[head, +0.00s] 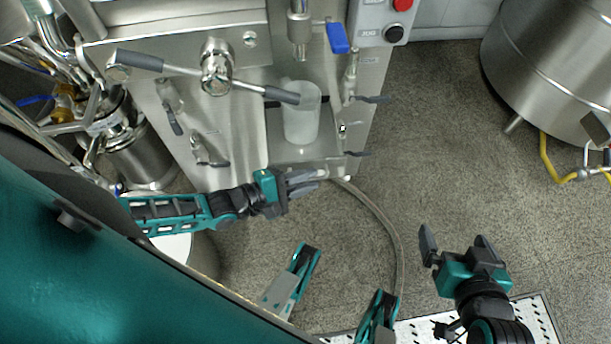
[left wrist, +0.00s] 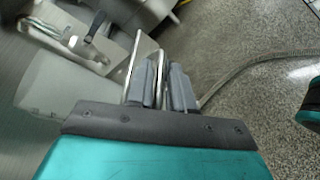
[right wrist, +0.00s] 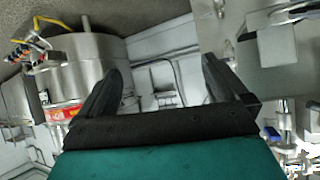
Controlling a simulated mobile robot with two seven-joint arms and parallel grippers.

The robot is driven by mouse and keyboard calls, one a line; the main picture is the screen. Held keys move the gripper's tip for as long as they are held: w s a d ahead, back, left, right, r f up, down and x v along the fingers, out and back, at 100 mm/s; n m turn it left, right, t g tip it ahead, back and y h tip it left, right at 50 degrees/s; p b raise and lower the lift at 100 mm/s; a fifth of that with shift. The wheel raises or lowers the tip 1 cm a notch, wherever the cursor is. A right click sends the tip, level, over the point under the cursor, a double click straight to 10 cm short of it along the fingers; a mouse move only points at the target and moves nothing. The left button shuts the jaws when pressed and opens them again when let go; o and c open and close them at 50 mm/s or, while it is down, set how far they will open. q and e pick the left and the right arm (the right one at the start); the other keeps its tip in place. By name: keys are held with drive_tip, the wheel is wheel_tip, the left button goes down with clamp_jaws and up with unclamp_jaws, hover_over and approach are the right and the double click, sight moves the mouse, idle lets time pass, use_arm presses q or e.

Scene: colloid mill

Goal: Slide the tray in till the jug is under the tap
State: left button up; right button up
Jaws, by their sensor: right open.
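The translucent jug (head: 301,112) stands upright on the metal tray (head: 290,153), which sticks out from the machine front; the jug also shows blurred in the left wrist view (left wrist: 55,85). The tap (head: 299,30), with a blue lever (head: 338,38), is on the machine above; in the head view the jug appears below its spout. My left gripper (head: 312,180) is at the tray's front edge, its fingers closed about a thin metal bar of the tray in the left wrist view (left wrist: 160,88). My right gripper (head: 456,238) is open and empty, away from the tray.
A T-shaped handle (head: 216,70) reaches toward the jug's upper left. Small valves (head: 352,85) flank the tray. A hose (head: 385,215) curves over the floor below. A steel vessel (head: 555,65) stands at the right; the floor between is clear.

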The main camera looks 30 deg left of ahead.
use_arm(q)
drive_tip(key=p+v, duration=0.3)
drive_tip(key=v, duration=1)
use_arm(e)
drive_tip(key=shift+s+d+r, duration=0.1)
drive_tip(key=shift+d+r, duration=0.35)
drive_tip(key=shift+r, duration=0.2)
use_arm(q)
drive_tip(key=shift+f, duration=0.1)
use_arm(e)
drive_tip(key=shift+a+r, duration=0.1)
